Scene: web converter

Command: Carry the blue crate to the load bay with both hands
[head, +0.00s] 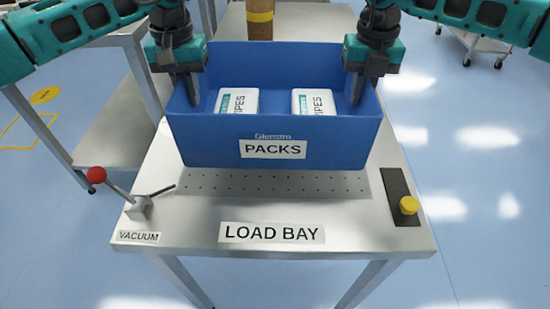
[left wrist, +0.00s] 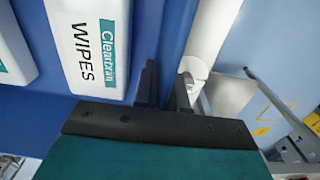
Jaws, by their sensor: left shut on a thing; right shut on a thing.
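The blue crate (head: 210,147), labelled PACKS, is level over the back part of the steel load bay table (head: 190,215). A shadow falls on the perforated strip below its front; I cannot tell how large any gap is. Two white wipes packs (head: 236,101) (head: 313,102) lie inside. My left gripper (head: 187,90) is shut on the crate's left wall, and my right gripper (head: 358,90) is shut on its right wall. In the left wrist view the left fingers (left wrist: 167,90) straddle the crate wall (left wrist: 174,40), beside a wipes pack (left wrist: 92,45). The LOAD BAY label (head: 272,233) is at the table's front.
A red-knobbed lever (head: 97,175) stands at the table's left edge near the VACUUM label (head: 138,237). A yellow button (head: 409,205) sits on a dark plate at the right. A brown roll with a yellow band (head: 260,22) stands behind the crate. A wheeled cart (head: 478,40) is far right.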

